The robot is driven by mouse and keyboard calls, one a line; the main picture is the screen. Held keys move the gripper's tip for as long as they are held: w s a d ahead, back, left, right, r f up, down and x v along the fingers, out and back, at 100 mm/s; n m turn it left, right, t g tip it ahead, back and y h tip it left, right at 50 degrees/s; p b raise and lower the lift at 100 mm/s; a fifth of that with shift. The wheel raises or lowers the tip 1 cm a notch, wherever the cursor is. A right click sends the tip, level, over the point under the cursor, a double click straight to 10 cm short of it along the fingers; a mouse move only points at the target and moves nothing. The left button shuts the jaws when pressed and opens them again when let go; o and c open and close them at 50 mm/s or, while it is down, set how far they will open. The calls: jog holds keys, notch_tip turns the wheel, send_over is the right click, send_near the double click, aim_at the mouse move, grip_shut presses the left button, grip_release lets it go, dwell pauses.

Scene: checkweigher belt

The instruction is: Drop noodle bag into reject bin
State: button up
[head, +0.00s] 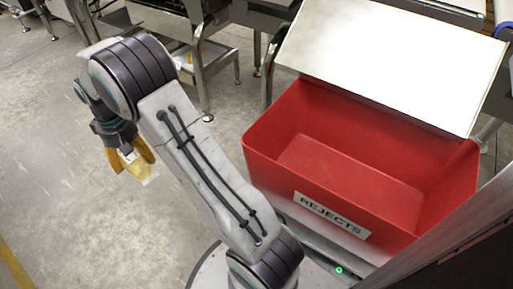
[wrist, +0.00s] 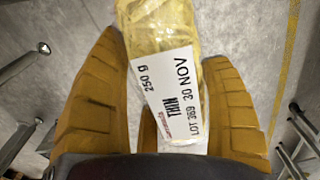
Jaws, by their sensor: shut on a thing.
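The noodle bag (wrist: 165,30) is a yellowish clear bag with a white printed label reading 250 g, 30 NOV and a lot number. My gripper (head: 131,160) has yellow-orange fingers and is shut on the bag; in the wrist view the fingers (wrist: 160,120) stand on both sides of it. In the head view the bag (head: 136,172) hangs below the fingers, above the floor, left of the reject bin. The reject bin (head: 285,182) is red, open at the top and labelled REJECTS. Its visible inside looks empty.
A pale slanted panel (head: 395,62) rises over the bin's back edge. Metal conveyor frames and legs (head: 200,75) stand behind. The floor (head: 60,130) to the left is open, with a yellow line (head: 15,265) at lower left.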

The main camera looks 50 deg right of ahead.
jog(key=s+d+r+m+p, duration=0.2)
jog(key=d+r+p, duration=0.15)
jog(key=d, duration=0.55)
jog(key=s+d+r+m+p, duration=0.3)
jog(key=d+p, duration=0.1)
jog(key=d, duration=0.5)
notch_tip(320, 180, up, 6)
jog(key=m+p, duration=0.6)
jog(key=p, duration=0.3)
send_over(275, 102)
jog(key=shift+r, duration=0.2)
jog(key=s+d+r+m+p, duration=0.15)
jog(key=s+p, duration=0.35)
jog(key=s, duration=0.8)
jog(key=s+d+r+m+p, duration=0.15)
jog(key=s+p, duration=0.35)
jog(key=s, duration=0.8)
notch_tip(275, 102, down, 8)
jog(key=d+n+b, duration=0.2)
jog(key=n+b, duration=0.1)
jog(key=n, duration=1.6)
jog(key=shift+f+b, duration=0.25)
jog(key=shift+b, duration=0.15)
